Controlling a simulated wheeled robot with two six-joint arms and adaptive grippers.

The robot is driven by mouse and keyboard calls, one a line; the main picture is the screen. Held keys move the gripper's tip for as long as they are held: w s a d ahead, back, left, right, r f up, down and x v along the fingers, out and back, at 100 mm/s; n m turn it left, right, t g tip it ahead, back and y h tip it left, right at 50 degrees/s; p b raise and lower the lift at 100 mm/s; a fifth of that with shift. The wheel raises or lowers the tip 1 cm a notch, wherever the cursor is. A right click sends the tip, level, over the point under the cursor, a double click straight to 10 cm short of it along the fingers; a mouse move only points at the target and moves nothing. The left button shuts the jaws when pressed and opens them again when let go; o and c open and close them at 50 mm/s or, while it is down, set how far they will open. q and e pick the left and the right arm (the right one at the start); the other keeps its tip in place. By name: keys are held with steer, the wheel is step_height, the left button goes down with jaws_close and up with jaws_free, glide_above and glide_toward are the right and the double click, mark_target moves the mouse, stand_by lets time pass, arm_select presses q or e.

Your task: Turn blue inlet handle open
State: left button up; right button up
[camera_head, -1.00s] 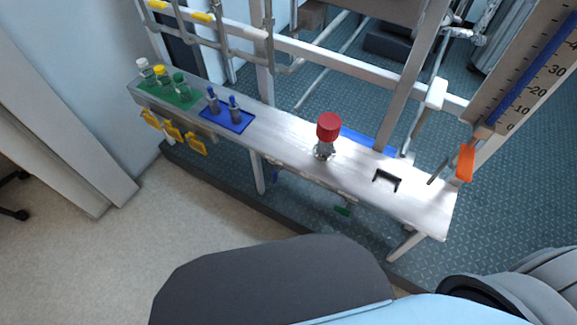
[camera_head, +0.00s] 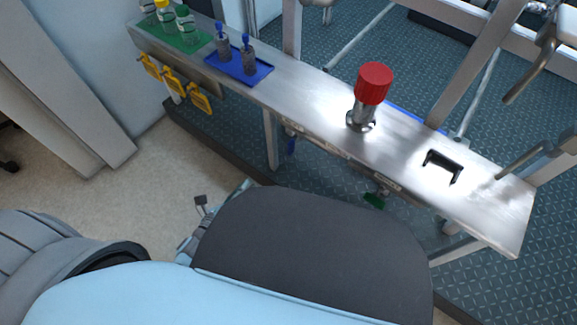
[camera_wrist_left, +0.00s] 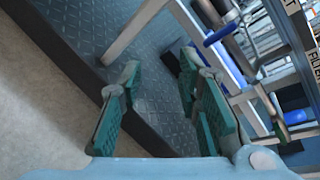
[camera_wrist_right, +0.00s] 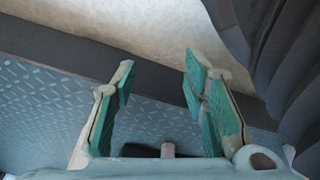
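The blue inlet handle (camera_head: 291,146) hangs below the front edge of the metal bench, left of centre. In the left wrist view the blue handle (camera_wrist_left: 222,33) shows at upper right, beside a metal pipe and partly labelled panel. My left gripper (camera_wrist_left: 159,78) is open and empty, apart from the handle, which lies beyond and right of its fingers. In the head view only a small part of the left gripper (camera_head: 201,204) shows, low and left of the handle, partly hidden by my body. My right gripper (camera_wrist_right: 160,72) is open and empty over the floor.
A green handle (camera_head: 375,200) hangs under the bench further right. The bench (camera_head: 310,100) carries a red-topped fitting (camera_head: 373,86), a blue tray (camera_head: 262,72) with fittings, a green tray (camera_head: 150,34) with bottles and a black bracket (camera_head: 443,165).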

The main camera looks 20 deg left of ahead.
mark_target(288, 147)
arm_select(q)
steer(key=w+d+r+m+h+b, duration=0.1)
steer(key=w+d+m, duration=0.2)
steer(key=w, duration=0.2)
steer(key=w+d+r+m+t+h+b, duration=0.1)
steer(key=w+d+m+b, duration=0.1)
steer(key=w+d+m, duration=0.1)
steer(key=w+d+r+m+t+h+b, duration=0.1)
steer(key=w+d+r+m+h, duration=0.1)
steer(key=w+m, duration=0.3)
steer(key=shift+w+d+b, duration=0.4)
steer(key=shift+w+d, duration=0.4)
steer(key=shift+w, duration=0.2)
steer(key=shift+w+d+r, duration=0.1)
steer(key=shift+w+d, duration=0.15)
steer(key=shift+w, duration=0.2)
jaws_close()
arm_select(e)
steer(key=w, duration=0.2)
steer(key=w+a+f, duration=0.1)
steer(key=w, duration=0.1)
steer(key=shift+w, duration=0.1)
